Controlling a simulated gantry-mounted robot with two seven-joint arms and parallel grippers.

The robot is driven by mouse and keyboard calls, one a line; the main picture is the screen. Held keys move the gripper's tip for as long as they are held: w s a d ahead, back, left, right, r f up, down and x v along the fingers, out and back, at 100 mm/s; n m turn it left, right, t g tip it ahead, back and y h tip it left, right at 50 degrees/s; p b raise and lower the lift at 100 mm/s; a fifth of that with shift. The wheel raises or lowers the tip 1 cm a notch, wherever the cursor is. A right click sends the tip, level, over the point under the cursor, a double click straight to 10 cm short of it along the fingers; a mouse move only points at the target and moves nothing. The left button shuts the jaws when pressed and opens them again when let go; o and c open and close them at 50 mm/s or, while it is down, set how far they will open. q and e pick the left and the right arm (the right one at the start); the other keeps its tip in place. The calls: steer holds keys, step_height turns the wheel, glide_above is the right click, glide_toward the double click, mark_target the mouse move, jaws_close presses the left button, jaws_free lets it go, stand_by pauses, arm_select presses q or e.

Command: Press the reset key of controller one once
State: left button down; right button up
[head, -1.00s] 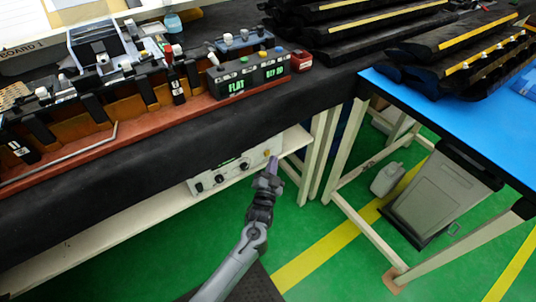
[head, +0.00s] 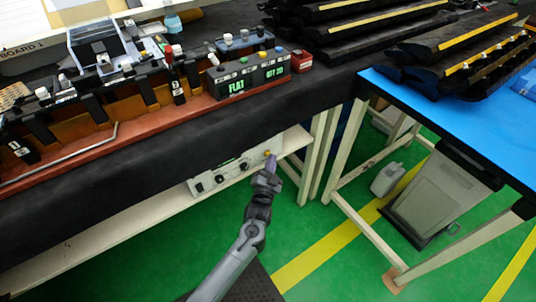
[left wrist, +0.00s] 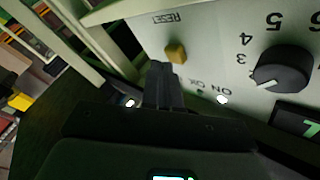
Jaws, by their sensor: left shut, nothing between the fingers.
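A pale controller panel (head: 222,178) sits on the shelf under the black bench. It also shows in the left wrist view (left wrist: 215,55), upside down. Its small gold-brown reset key (left wrist: 176,52) lies beside the word RESET; it also shows in the head view (head: 268,153). No controller number is readable. My left gripper (head: 271,164) is shut and empty in front of the panel. In the left wrist view its fingertips (left wrist: 160,68) are close to the key, just below and left of it; I cannot tell if they touch. My right gripper is out of view.
A black dial (left wrist: 283,70) and a dark display (left wrist: 308,126) with a green digit are on the panel. The bench edge overhangs it. A shelf leg (head: 318,150) stands to the right. The green floor in front is open.

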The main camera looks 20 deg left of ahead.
arm_select(q)
steer(key=shift+w+a, duration=0.2)
steer(key=shift+a, duration=0.15)
stand_by(0.7)
stand_by(0.4)
steer(key=shift+s+d, duration=0.1)
steer(key=shift+d, duration=0.05)
steer(key=shift+s+d+p, duration=0.35)
steer(key=shift+d+p, duration=0.05)
steer(key=shift+d, duration=0.2)
steer(key=s+d, duration=0.1)
steer(key=d+p, duration=0.1)
steer(key=s+d+p, duration=0.1)
steer(key=d, duration=0.1)
steer(key=shift+s+d, duration=0.1)
steer(key=shift+s, duration=0.2)
